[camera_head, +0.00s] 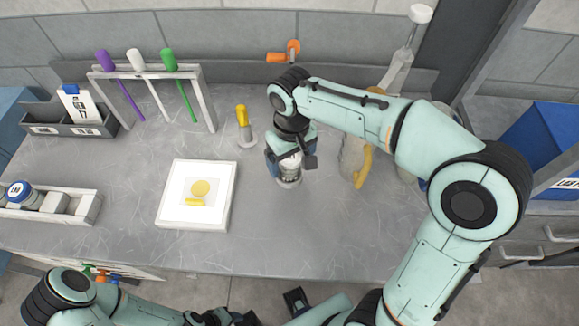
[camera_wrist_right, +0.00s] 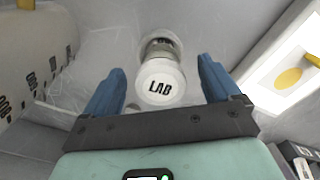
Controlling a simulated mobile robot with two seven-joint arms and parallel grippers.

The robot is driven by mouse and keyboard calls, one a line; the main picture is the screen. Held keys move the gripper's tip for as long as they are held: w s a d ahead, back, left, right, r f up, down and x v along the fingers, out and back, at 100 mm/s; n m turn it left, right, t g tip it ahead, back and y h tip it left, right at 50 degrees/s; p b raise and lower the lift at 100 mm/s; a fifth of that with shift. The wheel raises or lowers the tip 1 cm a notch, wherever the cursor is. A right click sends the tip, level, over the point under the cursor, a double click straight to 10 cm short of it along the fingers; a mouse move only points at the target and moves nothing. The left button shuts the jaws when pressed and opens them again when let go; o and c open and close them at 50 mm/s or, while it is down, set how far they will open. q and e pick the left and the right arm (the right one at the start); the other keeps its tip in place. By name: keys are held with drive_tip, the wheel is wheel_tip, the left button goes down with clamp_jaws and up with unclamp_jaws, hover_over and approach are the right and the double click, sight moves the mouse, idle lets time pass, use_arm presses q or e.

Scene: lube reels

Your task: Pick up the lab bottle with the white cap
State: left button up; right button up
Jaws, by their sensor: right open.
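The lab bottle (camera_head: 289,181) stands on the grey worktop near the middle in the head view, partly hidden by my right gripper (camera_head: 291,160). In the right wrist view its white cap (camera_wrist_right: 160,82), printed LAB, faces the camera. My right gripper is open above and around the bottle. Its two blue fingers stand on either side of the cap, with a gap visible on each side. The lower part of the bottle is mostly hidden behind the cap in the wrist view.
A yellow-topped item (camera_head: 242,120) stands left of the bottle. A large pale container with a yellow handle (camera_head: 364,168) stands close on its right. A framed white panel (camera_head: 165,207), a rack (camera_head: 206,100) and a tray (camera_head: 84,207) lie left. Bare worktop lies in front.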

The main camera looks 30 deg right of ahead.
wheel_tip(320, 180, down, 3)
drive_tip(key=shift+r, duration=0.1)
drive_tip(key=c, duration=1.1)
drive_tip(key=shift+c, duration=0.2)
drive_tip(key=shift+r, duration=0.15)
